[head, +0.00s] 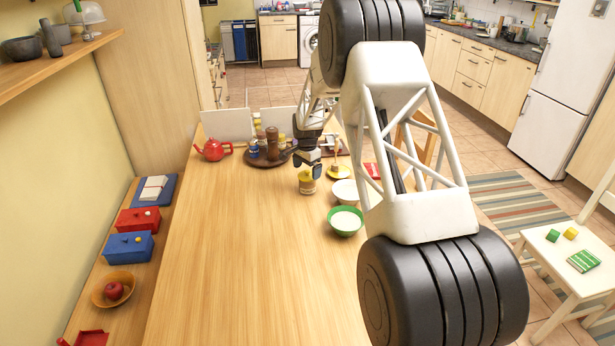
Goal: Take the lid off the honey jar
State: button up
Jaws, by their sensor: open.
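A small jar with a yellow-gold top (307,184), which looks like the honey jar, stands on the wooden table in the head view. My gripper (309,168) is just above it, pointing down, with its jaws open. The fingertips are small and dark here, and I cannot tell whether they touch the jar's top. The lid looks seated on the jar, but its edge is too small to make out.
A green bowl (345,221), a white bowl (344,191) and a yellow dish (340,172) are close right. The table's left and front are clear.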

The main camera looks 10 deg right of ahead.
jog(key=shift+f, duration=0.85)
jog(key=c, duration=0.8)
jog(key=shift+r, duration=0.15)
jog(key=shift+r, duration=1.4)
jog(key=shift+s+r, duration=0.2)
jog(key=shift+r, duration=0.1)
jog(key=s+r, duration=0.1)
jog(key=s, duration=1.4)
jog(key=shift+s+r, duration=0.15)
jog(key=shift+s, duration=0.15)
